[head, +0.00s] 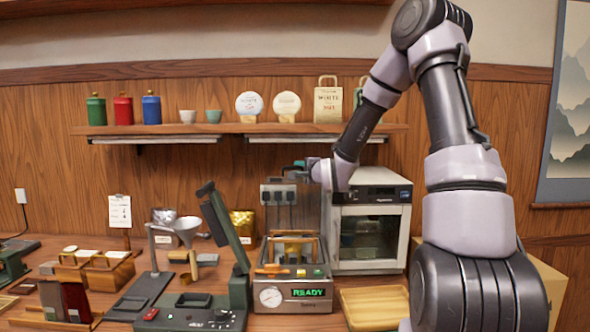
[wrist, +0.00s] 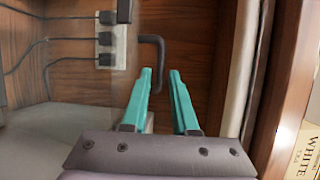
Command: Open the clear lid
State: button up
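The clear lid (head: 309,208) appears as a see-through panel standing upright at the back of the steel machine (head: 318,279) whose display reads READY. A dark bent bar (wrist: 158,42), which looks like the lid's handle, shows in the wrist view just beyond the fingertips. My gripper (head: 291,168) is at the panel's top edge in the head view. I cannot tell whether a finger touches the panel.
A wall socket with plugs (head: 278,195) and cables is behind the panel. A white oven (head: 371,221) stands right of the machine, and a dark green press (head: 240,265) stands left. A shelf (head: 240,128) with tins and packets runs above.

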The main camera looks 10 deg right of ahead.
aim_at(296, 168)
jog(key=shift+x, duration=1.85)
grip_shut()
